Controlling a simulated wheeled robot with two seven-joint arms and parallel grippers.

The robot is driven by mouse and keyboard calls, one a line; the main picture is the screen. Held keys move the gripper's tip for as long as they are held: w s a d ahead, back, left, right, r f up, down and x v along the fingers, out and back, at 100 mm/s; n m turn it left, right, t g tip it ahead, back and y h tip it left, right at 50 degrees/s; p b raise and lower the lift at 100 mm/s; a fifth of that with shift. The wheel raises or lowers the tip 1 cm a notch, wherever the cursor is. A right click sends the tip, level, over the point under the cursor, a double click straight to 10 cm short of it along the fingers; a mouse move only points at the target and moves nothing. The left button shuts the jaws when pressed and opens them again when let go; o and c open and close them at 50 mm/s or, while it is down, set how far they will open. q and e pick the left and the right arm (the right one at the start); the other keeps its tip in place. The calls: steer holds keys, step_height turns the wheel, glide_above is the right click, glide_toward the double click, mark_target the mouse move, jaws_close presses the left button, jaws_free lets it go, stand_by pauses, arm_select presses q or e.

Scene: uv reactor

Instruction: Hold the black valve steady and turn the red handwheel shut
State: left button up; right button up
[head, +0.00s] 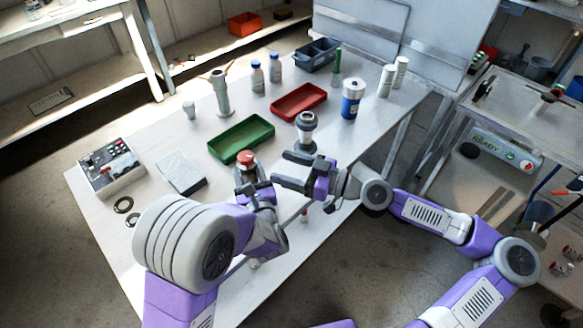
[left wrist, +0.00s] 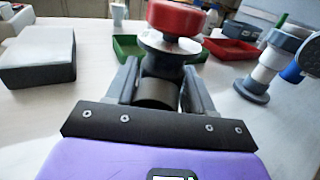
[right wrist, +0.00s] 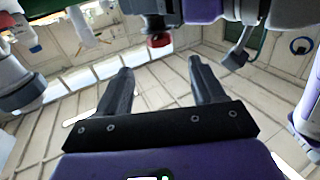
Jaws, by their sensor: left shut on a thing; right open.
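The black valve (head: 244,176) stands upright on the table with its red handwheel (head: 246,157) on top. In the left wrist view the dark valve body (left wrist: 158,92) sits between the fingers of my left gripper (left wrist: 157,85), which is shut on it below the red handwheel (left wrist: 178,18). My right gripper (head: 282,169) is open and empty, just right of the valve and apart from it. In the right wrist view the red handwheel (right wrist: 158,41) shows beyond the open fingers (right wrist: 157,75), not between them.
A grey and white flanged fitting (head: 307,134) stands close behind my right gripper. A green tray (head: 240,138) and a red tray (head: 299,102) lie farther back. A grey box (head: 181,174) and a control box (head: 111,166) stand to the left. The table's front edge is near.

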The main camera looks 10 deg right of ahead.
steer(key=shift+s+d, duration=0.25)
steer(key=shift+d, duration=0.15)
steer(key=n+g+y, duration=0.3)
steer(key=n+g, duration=0.2)
steer(key=g, duration=0.2)
glide_toward(238, 156)
steer(key=shift+m+t, duration=0.3)
steer(key=a, duration=0.3)
steer(key=w+a, duration=0.1)
steer(key=a, duration=0.6)
steer(key=shift+w, duration=0.3)
steer(key=shift+h, duration=0.3)
steer(key=c, duration=1)
steer(key=shift+o, duration=0.2)
steer(key=shift+t, duration=0.3)
